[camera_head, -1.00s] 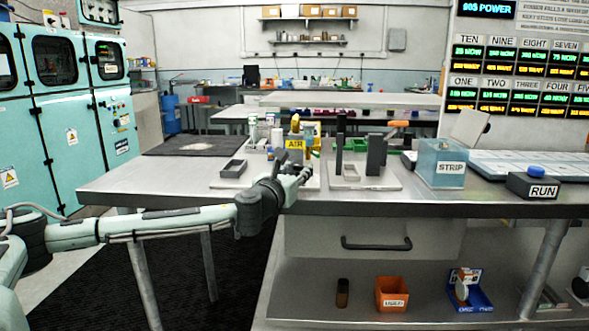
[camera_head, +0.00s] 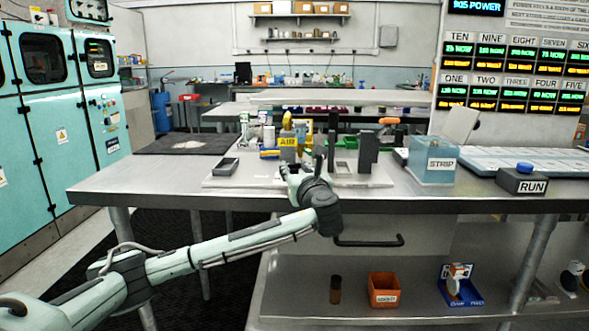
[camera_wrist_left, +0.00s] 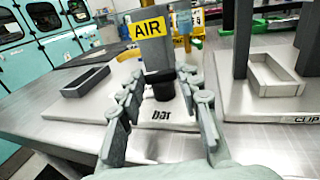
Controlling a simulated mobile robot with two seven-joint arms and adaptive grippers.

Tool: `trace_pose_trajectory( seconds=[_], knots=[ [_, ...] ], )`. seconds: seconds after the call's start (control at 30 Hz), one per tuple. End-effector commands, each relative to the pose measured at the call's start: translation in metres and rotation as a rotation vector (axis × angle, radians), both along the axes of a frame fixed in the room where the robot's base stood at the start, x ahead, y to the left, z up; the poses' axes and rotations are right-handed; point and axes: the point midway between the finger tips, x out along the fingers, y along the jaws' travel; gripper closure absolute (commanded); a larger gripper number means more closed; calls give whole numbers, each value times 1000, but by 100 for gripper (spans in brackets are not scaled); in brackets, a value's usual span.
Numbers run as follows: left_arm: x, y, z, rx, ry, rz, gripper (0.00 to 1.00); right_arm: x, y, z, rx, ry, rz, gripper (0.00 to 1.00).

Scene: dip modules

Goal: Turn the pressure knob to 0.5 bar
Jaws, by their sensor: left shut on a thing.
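The grey air unit with a yellow AIR label (camera_head: 287,141) stands on a pale base plate on the bench. In the left wrist view its AIR label (camera_wrist_left: 147,29) is above a black pressure knob (camera_wrist_left: 163,91), with the word "bar" printed on the plate in front. My left gripper (camera_wrist_left: 160,74) has one finger on each side of the knob and is shut on it. In the head view the left gripper (camera_head: 293,172) is in front of the air unit and hides the knob. I cannot read a scale or pointer. My right gripper is not in view.
A dark grey tray (camera_wrist_left: 86,82) is left of the air unit. Dark uprights (camera_head: 368,152) and a pale tray (camera_wrist_left: 273,75) are to the right. The STRIP box (camera_head: 432,163) and RUN button box (camera_head: 522,181) are farther right. The bench's front left is clear.

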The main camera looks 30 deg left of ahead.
Motion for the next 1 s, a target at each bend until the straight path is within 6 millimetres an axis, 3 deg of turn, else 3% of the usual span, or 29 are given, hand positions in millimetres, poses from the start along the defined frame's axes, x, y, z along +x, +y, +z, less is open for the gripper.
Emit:
trace_pose_trajectory(
  seconds=[0.37, 0.4, 0.57, 0.87, 1.0],
  knots=[
    [0, 1, 2, 2, -4, 5, 95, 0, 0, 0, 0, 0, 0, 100],
    [0, 1, 2, 2, -5, 5, 64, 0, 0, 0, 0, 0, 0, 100],
    [0, 1, 2, 2, -4, 4, 45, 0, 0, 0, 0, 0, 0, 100],
    [-1, -1, 1, 1, -2, 4, 45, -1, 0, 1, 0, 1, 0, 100],
    [-9, -11, 1, 1, -2, 1, 45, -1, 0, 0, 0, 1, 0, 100]
  ],
)
